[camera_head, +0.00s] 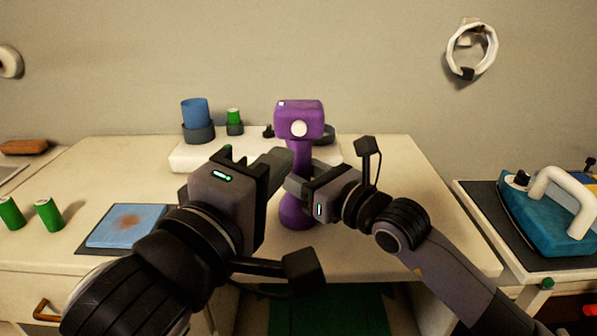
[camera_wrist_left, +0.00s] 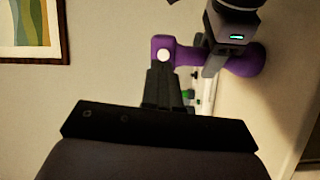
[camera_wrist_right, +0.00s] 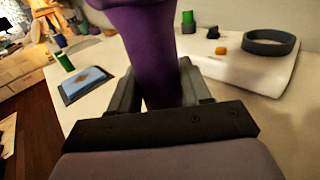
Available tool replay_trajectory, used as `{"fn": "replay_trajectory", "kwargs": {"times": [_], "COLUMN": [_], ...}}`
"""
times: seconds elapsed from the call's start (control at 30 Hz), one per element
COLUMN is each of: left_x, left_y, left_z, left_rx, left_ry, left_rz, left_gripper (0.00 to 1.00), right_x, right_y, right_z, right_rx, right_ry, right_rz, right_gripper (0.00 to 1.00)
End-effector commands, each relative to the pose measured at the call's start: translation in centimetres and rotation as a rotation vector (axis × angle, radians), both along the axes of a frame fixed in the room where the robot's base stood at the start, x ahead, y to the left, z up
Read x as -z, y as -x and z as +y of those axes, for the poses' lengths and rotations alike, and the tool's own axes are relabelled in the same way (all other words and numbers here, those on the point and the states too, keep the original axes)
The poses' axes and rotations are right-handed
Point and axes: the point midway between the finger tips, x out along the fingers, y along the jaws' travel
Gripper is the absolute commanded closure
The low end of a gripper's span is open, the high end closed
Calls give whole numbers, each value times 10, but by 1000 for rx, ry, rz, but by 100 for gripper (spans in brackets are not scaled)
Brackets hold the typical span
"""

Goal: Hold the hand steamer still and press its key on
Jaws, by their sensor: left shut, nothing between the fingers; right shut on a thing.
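The purple hand steamer (camera_head: 299,122) stands upright near the middle of the table. A round white key (camera_head: 299,129) is on its head, facing me. My right gripper (camera_head: 293,184) is shut on the steamer's handle; the right wrist view shows the purple handle (camera_wrist_right: 154,60) between its fingers. My left gripper (camera_head: 279,162) is shut and empty, in front of and left of the handle. In the left wrist view its fingertips (camera_wrist_left: 163,68) lie close to the white key (camera_wrist_left: 164,55); I cannot tell if they touch it.
A white pad (camera_head: 200,157) behind holds a blue cup (camera_head: 195,112) in a dark ring and a green cylinder (camera_head: 234,116). At left are a blue cloth (camera_head: 127,226) with a brown stain and two green cylinders. A blue iron (camera_head: 549,215) stands at right.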

Motion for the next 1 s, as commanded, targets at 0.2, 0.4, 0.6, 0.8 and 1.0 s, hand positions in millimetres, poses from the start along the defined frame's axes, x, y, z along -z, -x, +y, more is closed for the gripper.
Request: {"fn": "replay_trajectory", "kwargs": {"times": [0.2, 0.4, 0.6, 0.8, 1.0], "left_x": [6, 9, 11, 11, 11], "left_y": [-1, 3, 10, 13, 0], "left_z": [-15, -21, -22, -20, -20], "left_rx": [106, 177, 213, 222, 222], "left_ry": [7, 32, 59, 72, 70], "left_rz": [-131, -266, -374, -426, -434], "left_gripper": [100, 100, 100, 100, 100], "right_x": [1, 1, 1, 1, 1], "right_y": [0, 0, 0, 0, 0], "right_z": [0, 0, 0, 0, 0], "right_rx": [0, 0, 0, 0, 0], "right_ry": [1, 1, 1, 1, 1], "right_rz": [1, 1, 1, 1, 1], "right_gripper": [100, 100, 100, 100, 100]}}
